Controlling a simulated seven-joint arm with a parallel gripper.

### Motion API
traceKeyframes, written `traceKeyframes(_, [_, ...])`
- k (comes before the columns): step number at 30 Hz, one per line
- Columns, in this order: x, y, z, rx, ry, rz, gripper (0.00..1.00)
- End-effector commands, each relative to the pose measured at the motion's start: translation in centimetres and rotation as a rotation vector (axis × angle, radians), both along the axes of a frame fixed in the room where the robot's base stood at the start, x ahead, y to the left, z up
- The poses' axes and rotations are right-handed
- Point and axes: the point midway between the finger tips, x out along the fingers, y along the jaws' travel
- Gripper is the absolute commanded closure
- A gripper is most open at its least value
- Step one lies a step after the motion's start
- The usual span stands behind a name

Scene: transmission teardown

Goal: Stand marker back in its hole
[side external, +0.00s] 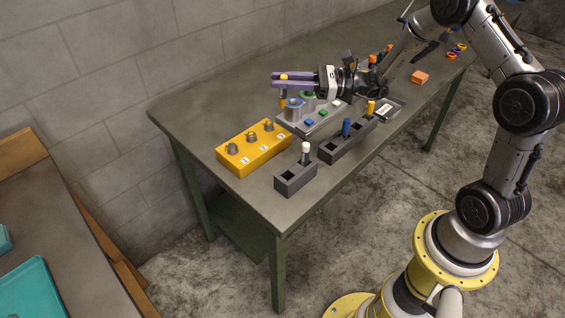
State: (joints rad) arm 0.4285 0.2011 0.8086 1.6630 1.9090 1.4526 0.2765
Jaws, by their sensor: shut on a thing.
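My gripper (279,81) has two purple fingers pointing left above the far-left part of the table. It is shut on a small upright yellow-orange piece (284,77), probably the marker; its top shows above the fingers and a part below them. A short dark grey block (295,184) stands near the table's front edge with a white-topped peg (306,150) and a dark open hole beside it. A longer dark grey block (338,151) behind it holds a blue peg (347,127) and a yellow peg (370,107), with dark holes between. Which hole is the marker's I cannot tell.
A yellow block (238,163) with several grey knobs stands left of the grey blocks. A grey tray (290,123) with green and blue parts lies below my gripper. A dark small tray (397,108) and an orange block (420,77) lie further right. The table's left end is clear.

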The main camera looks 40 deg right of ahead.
Motion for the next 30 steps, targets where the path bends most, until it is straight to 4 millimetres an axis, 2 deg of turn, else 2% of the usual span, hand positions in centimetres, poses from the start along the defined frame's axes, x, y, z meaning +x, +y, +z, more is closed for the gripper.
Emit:
traceKeyframes(1, [-1.8,-0.4,0.0,0.007,0.011,-0.007,1.00])
traceKeyframes(5, [-7.1,-0.4,0.1,0.026,0.041,-0.007,1.00])
traceKeyframes(12, [-16.4,1.6,0.5,0.055,0.092,-0.003,1.00])
traceKeyframes(18, [-21.8,4.3,1.0,0.075,0.126,-0.001,1.00])
traceKeyframes(24, [-24.1,5.8,1.2,0.084,0.144,0.000,1.00])
traceKeyframes(27, [-24.0,6.2,1.1,0.086,0.147,0.005,1.00])
traceKeyframes(30, [-23.1,6.5,0.6,0.086,0.148,0.008,1.00])
